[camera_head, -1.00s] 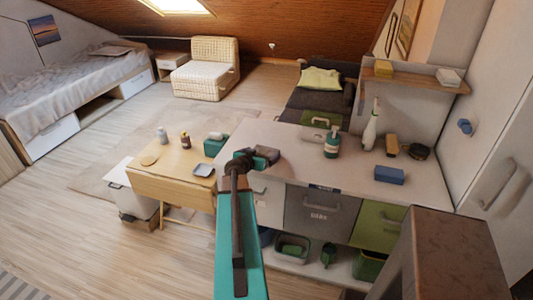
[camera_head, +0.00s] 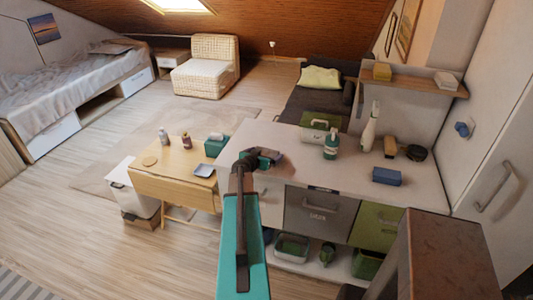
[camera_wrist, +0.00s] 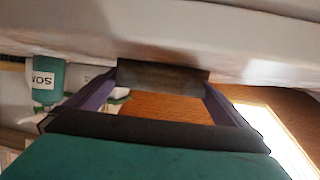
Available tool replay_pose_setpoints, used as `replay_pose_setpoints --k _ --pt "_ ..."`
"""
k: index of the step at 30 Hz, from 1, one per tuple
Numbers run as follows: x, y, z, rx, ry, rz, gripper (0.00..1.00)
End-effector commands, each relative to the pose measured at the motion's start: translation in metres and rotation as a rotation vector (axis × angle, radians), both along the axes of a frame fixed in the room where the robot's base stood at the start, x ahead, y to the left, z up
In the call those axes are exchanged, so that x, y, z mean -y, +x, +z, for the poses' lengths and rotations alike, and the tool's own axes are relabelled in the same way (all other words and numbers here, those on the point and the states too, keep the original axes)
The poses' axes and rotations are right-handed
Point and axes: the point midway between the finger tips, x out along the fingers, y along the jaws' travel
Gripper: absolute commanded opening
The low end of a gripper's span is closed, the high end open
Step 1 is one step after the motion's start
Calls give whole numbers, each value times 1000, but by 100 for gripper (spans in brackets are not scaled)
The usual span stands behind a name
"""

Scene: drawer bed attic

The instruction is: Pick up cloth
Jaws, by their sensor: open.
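A dark grey-brown flat thing lies at the tip of my gripper (camera_head: 268,155), over the left part of the counter; I cannot tell whether it is the cloth. In the wrist view a dark brown strip (camera_wrist: 163,76) spans the space between the open fingers of my gripper (camera_wrist: 162,92), against the pale counter. I cannot tell whether the fingers touch it. A crumpled yellow-green piece of fabric (camera_head: 320,78), cloth or cushion, lies on the dark sofa, far behind my gripper.
The counter (camera_head: 310,172) holds a teal soap bottle (camera_head: 331,145), a white spray bottle (camera_head: 369,132), a green caddy (camera_head: 319,128) and a blue block (camera_head: 387,176). A small wooden table (camera_head: 180,175) with small items stands left. The counter's front middle is clear.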

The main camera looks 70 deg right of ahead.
Motion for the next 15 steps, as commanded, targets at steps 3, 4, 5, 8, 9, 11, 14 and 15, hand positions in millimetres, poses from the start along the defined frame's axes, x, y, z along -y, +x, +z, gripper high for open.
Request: replay_pose_setpoints --k 3,4,5,8,9,11,14,15 --pt "6 0 -1 0 0 0 100" --pt "6 0 -2 0 0 0 100" --pt "7 0 -2 0 -1 0 100" --pt "7 -1 -3 0 -1 0 100" --pt "7 -1 -3 0 -1 0 100" --pt "7 -1 -3 0 -1 0 100" --pt "7 -1 -3 1 -1 0 100" --pt "7 -1 -3 0 -1 0 100"
